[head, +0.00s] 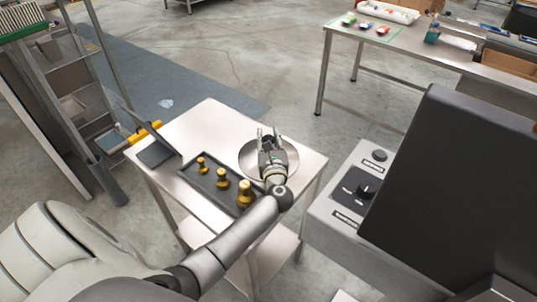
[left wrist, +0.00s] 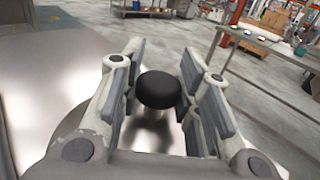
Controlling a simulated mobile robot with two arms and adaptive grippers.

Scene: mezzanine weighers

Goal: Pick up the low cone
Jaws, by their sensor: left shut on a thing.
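My right gripper is not in view.
A dark tray (head: 186,174) with three brass weights (head: 222,180) lies beside the pan on the table (head: 205,119). A tilted dark display (head: 155,152) stands at its left edge. A grey control box (head: 343,195) is at the right. A long bench (head: 450,60) stands behind.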

